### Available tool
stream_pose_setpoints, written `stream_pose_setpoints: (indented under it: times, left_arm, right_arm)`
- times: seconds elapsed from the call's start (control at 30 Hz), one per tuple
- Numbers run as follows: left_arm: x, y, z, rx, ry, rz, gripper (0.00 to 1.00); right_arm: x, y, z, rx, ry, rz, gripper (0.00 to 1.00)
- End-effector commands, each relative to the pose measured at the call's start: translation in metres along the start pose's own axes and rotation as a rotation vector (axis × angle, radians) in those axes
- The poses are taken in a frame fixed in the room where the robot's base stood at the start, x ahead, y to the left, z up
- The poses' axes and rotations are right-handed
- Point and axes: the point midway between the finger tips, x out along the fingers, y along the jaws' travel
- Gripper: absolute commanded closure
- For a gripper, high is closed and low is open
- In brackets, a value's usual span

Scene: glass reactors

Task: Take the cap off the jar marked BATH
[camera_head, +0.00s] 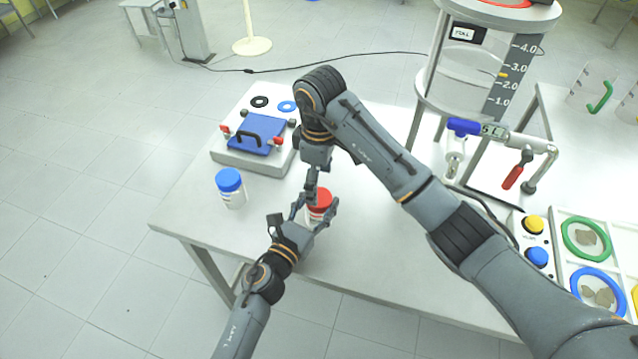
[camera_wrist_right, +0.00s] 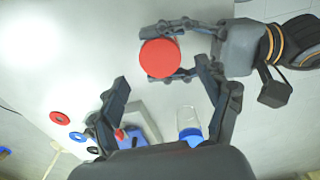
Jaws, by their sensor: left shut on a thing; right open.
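A jar with a red cap (camera_head: 322,197) stands on the white table; the cap also shows from above in the right wrist view (camera_wrist_right: 160,58). My left gripper (camera_head: 316,212) is shut around this jar, with a finger on either side. My right gripper (camera_head: 313,182) is above the cap, pointing down, open and apparently empty. In the right wrist view its fingers (camera_wrist_right: 161,78) are spread wide, with the cap beyond them. A jar with a blue cap (camera_head: 229,180) stands to the left. I cannot read either label, so I cannot tell which is marked BATH.
A grey block with a blue handled lid (camera_head: 256,136) sits at the back left, near black and blue rings. A glass reactor vessel (camera_head: 470,70) with a valve pipe stands right. Yellow and blue buttons (camera_head: 536,240) and trays are at the right. The table's front edge is close.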

Motion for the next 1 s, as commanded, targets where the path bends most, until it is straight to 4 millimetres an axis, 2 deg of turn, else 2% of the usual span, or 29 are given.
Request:
stream_pose_setpoints:
  times: [0.03, 0.07, 0.1, 0.2, 0.5, 0.63, 0.77, 1.0]
  left_arm:
    - [-0.001, 0.000, -0.003, 0.000, 0.005, 0.000, 1.00]
    - [-0.001, 0.000, -0.003, 0.000, 0.005, 0.000, 0.46]
    - [-0.001, 0.000, -0.002, 0.000, 0.004, 0.000, 0.38]
    - [-0.001, 0.000, -0.002, 0.000, 0.003, 0.000, 0.21]
    - [-0.001, 0.000, -0.001, 0.000, 0.001, 0.000, 0.21]
    - [-0.010, 0.000, -0.002, 0.000, 0.003, 0.000, 0.21]
    - [-0.032, 0.000, -0.002, 0.000, 0.005, 0.000, 0.21]
    - [-0.084, 0.000, -0.002, -0.002, 0.006, 0.001, 0.21]
  right_arm:
    - [0.001, 0.000, 0.000, 0.000, 0.000, 0.000, 0.23]
    - [0.001, 0.000, 0.000, 0.000, 0.000, 0.000, 0.23]
    - [0.001, 0.000, 0.000, 0.000, -0.001, 0.000, 0.23]
    - [0.001, 0.000, 0.000, 0.000, -0.001, 0.000, 0.23]
    - [0.001, 0.000, 0.000, 0.000, -0.001, -0.001, 0.23]
    - [0.001, 0.000, 0.000, 0.000, -0.001, -0.001, 0.23]
    - [0.001, 0.000, 0.000, 0.000, -0.001, -0.001, 0.23]
    - [0.001, 0.000, 0.000, 0.000, -0.001, -0.001, 0.23]
